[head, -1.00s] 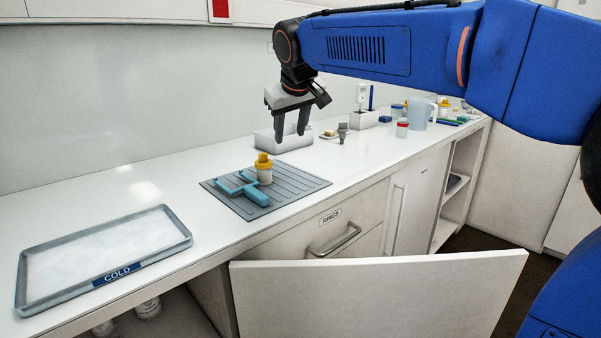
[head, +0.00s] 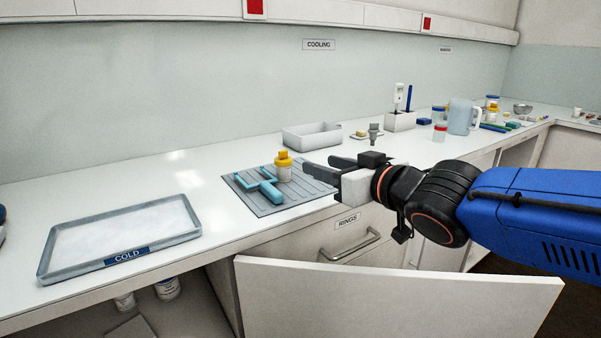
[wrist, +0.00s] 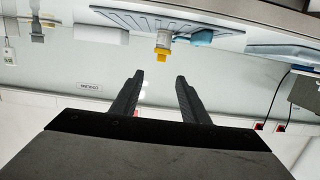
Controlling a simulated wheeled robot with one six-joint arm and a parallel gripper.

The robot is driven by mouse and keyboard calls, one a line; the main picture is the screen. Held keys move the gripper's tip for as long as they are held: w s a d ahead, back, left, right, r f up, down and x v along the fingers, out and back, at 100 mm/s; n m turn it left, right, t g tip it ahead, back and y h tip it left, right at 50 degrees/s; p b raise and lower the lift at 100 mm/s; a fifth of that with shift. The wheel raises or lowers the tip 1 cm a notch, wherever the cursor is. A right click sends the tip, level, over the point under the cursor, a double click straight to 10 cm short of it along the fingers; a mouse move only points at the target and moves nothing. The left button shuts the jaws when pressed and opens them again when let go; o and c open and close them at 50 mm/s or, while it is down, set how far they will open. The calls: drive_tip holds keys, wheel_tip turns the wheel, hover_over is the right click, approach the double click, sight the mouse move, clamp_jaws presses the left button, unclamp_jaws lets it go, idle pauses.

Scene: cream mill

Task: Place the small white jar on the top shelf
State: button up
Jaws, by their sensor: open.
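A small white jar with a yellow lid (head: 283,172) stands upright on the grey ribbed mat (head: 262,208), just behind a turquoise tool (head: 262,186). It also shows upside down in the wrist view (wrist: 163,40). My gripper (head: 318,168) is open and empty, level and pointing left, just right of the jar and apart from it. In the wrist view the fingers (wrist: 160,78) are spread with nothing between them. Two white containers (head: 167,288) (head: 124,301) are in the open cupboard below the counter. I cannot tell which shelf is the top shelf.
A tray marked COLD (head: 180,232) lies at the left of the counter. A white bin (head: 312,137) stands behind my gripper. A blue-tinted jug (head: 461,117) and several jars stand farther right. An open white door panel (head: 400,300) juts out in front.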

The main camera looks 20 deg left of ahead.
approach(284, 155)
drive_tip(key=x, duration=0.5)
drive_tip(key=shift+w+d+r, duration=0.15)
drive_tip(key=shift+x, duration=2.8)
clamp_jaws()
